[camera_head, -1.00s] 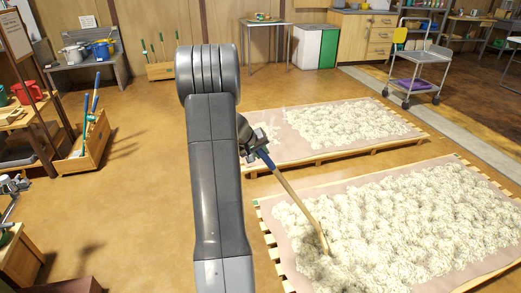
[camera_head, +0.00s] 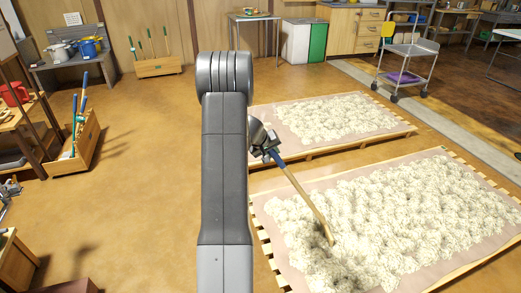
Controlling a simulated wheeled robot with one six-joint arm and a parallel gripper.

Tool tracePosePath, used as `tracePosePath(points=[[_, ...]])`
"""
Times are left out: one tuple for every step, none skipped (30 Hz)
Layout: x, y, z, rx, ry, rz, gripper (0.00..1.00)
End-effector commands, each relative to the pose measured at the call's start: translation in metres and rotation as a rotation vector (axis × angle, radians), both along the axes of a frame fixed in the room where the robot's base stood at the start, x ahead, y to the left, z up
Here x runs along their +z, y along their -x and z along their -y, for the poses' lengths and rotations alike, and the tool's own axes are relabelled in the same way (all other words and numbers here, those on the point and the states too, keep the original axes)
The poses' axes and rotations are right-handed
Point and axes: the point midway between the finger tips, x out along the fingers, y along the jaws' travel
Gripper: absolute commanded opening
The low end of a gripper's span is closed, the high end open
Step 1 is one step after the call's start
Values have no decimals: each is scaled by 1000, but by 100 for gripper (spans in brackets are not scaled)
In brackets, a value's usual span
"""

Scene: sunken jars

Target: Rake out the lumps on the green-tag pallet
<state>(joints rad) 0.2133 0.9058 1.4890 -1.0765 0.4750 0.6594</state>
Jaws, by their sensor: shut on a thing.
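My gripper (camera_head: 270,154) is shut on the blue upper end of a long tool (camera_head: 299,188) with a pale wooden shaft. The tool slants down to the right over the near pallet (camera_head: 268,243). Its lower end meets the cream lumps (camera_head: 400,212) in the left part of that pallet; the tool's head is hidden or too small to tell. The lumps look darker and shadowed around that end. A far pallet (camera_head: 312,152) also bears cream lumps (camera_head: 335,117) on a pinkish sheet. I cannot clearly make out a green tag on either pallet now.
A strip of bare floor lies between the pallets, and open floor (camera_head: 150,190) lies to the left. A wooden box (camera_head: 78,150) with upright tools stands at the left. A wheeled cart (camera_head: 408,62), a table (camera_head: 256,17) and bins (camera_head: 303,42) stand at the back.

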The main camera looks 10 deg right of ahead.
Motion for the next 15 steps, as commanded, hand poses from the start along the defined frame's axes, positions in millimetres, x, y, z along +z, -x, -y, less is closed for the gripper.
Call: tracePosePath(points=[[6,0,13,-4,0,0,0],[6,-1,16,-2,1,0,0],[5,-2,22,-1,1,-1,0],[5,-2,26,-1,1,-2,0],[5,-2,30,-2,1,0,0],[5,-3,35,-1,0,0,0],[5,-3,40,-2,1,0,0],[4,-3,43,-2,1,0,0],[3,-4,44,0,1,0,0],[3,-4,45,0,1,0,0],[3,-4,47,1,1,1,0],[3,-5,49,1,1,1,0],[3,-5,51,1,1,1,0],[3,-5,53,1,0,2,0],[3,-5,55,1,0,1,0]])
